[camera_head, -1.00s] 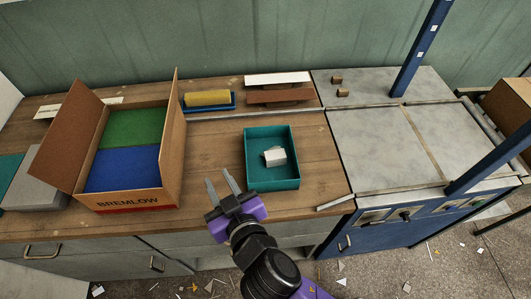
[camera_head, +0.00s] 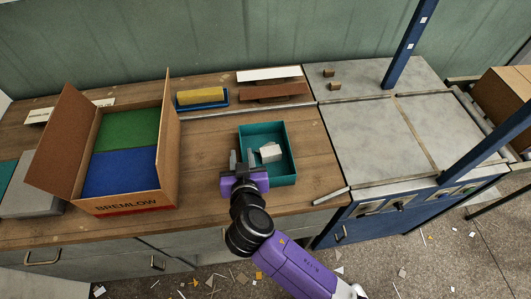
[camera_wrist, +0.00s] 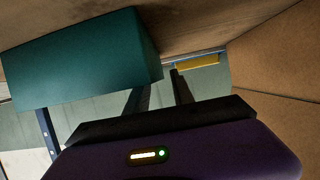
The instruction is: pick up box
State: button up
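A teal open-topped box (camera_head: 284,175) stands on the wooden bench, with a small whitish block (camera_head: 270,152) inside it. My gripper (camera_head: 242,158) is at the box's left side, close to its front-left wall; I cannot tell whether it touches. In the wrist view the teal box (camera_wrist: 80,60) fills the upper left, and my gripper's two fingers (camera_wrist: 157,90) stand apart with nothing seen between them. A cardboard box (camera_head: 128,203) marked BREMLOW, with open flaps and green and blue contents, stands to the left.
A yellow block in a blue tray (camera_head: 202,106) lies behind on the bench. White and brown strips (camera_head: 270,82) lie beside it. A grey-topped blue cabinet (camera_head: 365,150) adjoins at right, with a blue post (camera_head: 405,45). Bare wood lies between the two boxes.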

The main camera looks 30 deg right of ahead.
jog(key=shift+w+d+f, duration=0.15)
jog(key=shift+w+f, duration=0.1)
jog(key=shift+w, duration=0.25)
grip_shut()
dwell(1.1)
